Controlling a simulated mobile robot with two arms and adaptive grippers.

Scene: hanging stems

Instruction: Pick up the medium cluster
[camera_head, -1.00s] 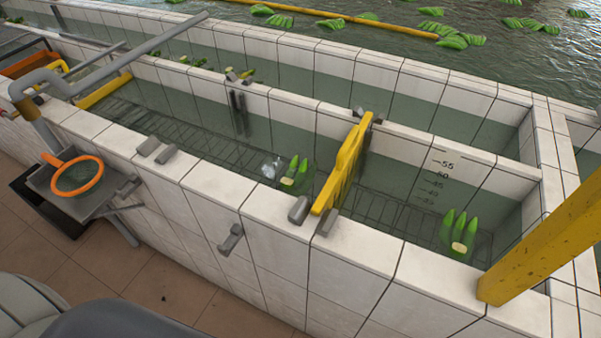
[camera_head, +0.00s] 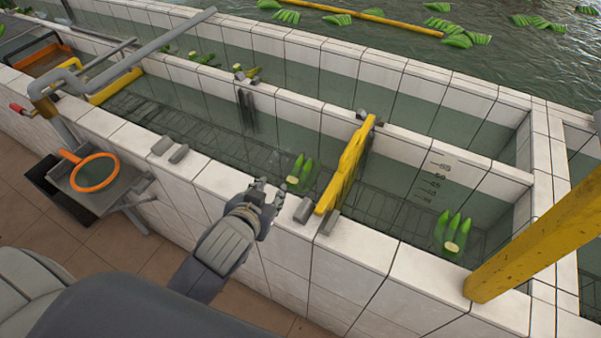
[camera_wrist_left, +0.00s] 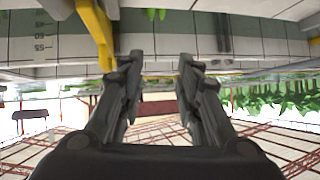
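Two green banana clusters float in the near water channel in the head view. One (camera_head: 302,172) is left of the yellow gate, and the other (camera_head: 452,232) is right of it. I cannot tell which one is the medium cluster. My left gripper (camera_head: 265,191) is over the near tiled wall, left of and nearer than the first cluster, apart from it. In the left wrist view its fingers (camera_wrist_left: 157,85) are spread with nothing between them. Small green clusters (camera_wrist_left: 153,13) show at the top of that view. My right gripper is out of view.
The yellow gate (camera_head: 347,165) crosses the near channel beside the first cluster. A yellow post (camera_head: 540,240) stands at right. Grey pipes (camera_head: 140,55) and an orange-rimmed net (camera_head: 95,172) are at left. More green clusters (camera_head: 203,59) lie in the channel behind.

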